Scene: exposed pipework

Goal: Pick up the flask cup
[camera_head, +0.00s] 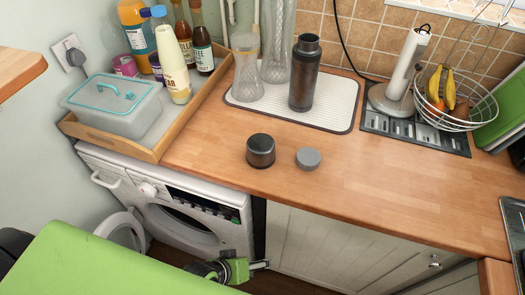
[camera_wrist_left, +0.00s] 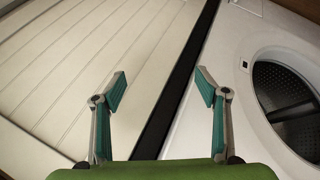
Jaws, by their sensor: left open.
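The flask cup is likely the dark cup (camera_head: 260,151) with a grey rim, standing on the wooden counter near its front edge. A flat grey lid (camera_head: 308,158) lies just right of it, apart from it. The dark flask (camera_head: 304,74) stands upright on the white drying mat behind them. My left gripper (camera_wrist_left: 160,88) is open and empty in the left wrist view, facing the cabinet front and the washing machine. In the head view, a green and black part of my arm shows low in front of the washing machine, below the counter. My right gripper is not in view.
A wooden tray (camera_head: 142,152) with a lidded box and bottles stands left. Glass vases stand on the drying mat (camera_head: 337,117). A paper towel holder (camera_head: 400,75) and wire fruit basket (camera_head: 456,99) stand right. The counter (camera_head: 390,180) is clear right of the lid. The washing machine (camera_head: 190,215) is below.

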